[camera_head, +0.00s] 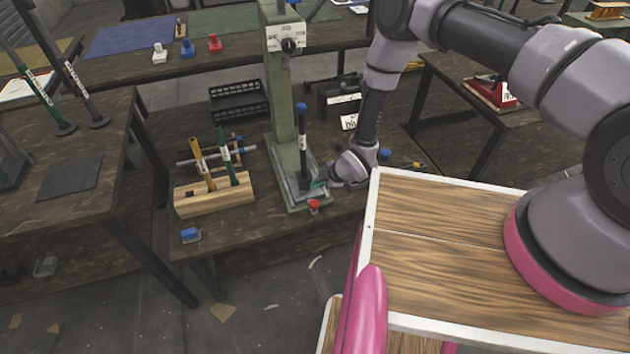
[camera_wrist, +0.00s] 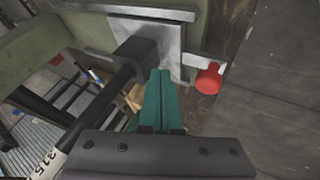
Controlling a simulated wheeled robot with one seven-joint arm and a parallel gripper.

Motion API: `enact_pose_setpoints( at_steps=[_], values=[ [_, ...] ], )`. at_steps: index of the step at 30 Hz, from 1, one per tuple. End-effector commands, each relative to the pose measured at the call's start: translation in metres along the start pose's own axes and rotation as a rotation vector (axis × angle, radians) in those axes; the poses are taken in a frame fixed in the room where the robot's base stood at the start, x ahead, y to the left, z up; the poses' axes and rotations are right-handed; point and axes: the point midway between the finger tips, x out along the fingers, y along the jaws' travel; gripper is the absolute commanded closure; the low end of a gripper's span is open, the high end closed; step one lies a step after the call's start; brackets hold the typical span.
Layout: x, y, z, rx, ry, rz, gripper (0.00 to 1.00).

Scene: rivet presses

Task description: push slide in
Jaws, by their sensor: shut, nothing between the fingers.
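A green rivet press (camera_head: 283,105) stands on the middle workbench, with a dial at its top. At its base lies a flat grey slide plate (camera_wrist: 172,38), and a red knob (camera_wrist: 208,82) sits on a light bar at the plate's edge. The red knob also shows in the head view (camera_head: 314,207). A black square-ended tool (camera_wrist: 135,58) reaches over the plate. My gripper (camera_wrist: 160,76) has teal fingers shut together and empty, pointing at the plate beside the black tool. Whether the fingertips touch the plate, I cannot tell. In the head view my gripper (camera_head: 319,184) is small at the press base.
A wooden block (camera_head: 213,196) with upright tools stands left of the press. A blue item (camera_head: 190,235) lies near the bench's front edge. A dark box (camera_head: 340,98) with a label stands right of the column.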

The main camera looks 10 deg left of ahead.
Motion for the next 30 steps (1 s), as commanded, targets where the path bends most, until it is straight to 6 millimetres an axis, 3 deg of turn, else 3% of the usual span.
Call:
enact_pose_setpoints(
  at_steps=[6, 22, 30],
  values=[
    [0.008, 0.013, -0.001, 0.001, 0.000, -0.002, 1.00],
    [0.010, 0.019, -0.001, 0.000, 0.001, -0.001, 1.00],
    [0.024, 0.046, 0.000, 0.000, 0.001, 0.002, 1.00]
  ],
)
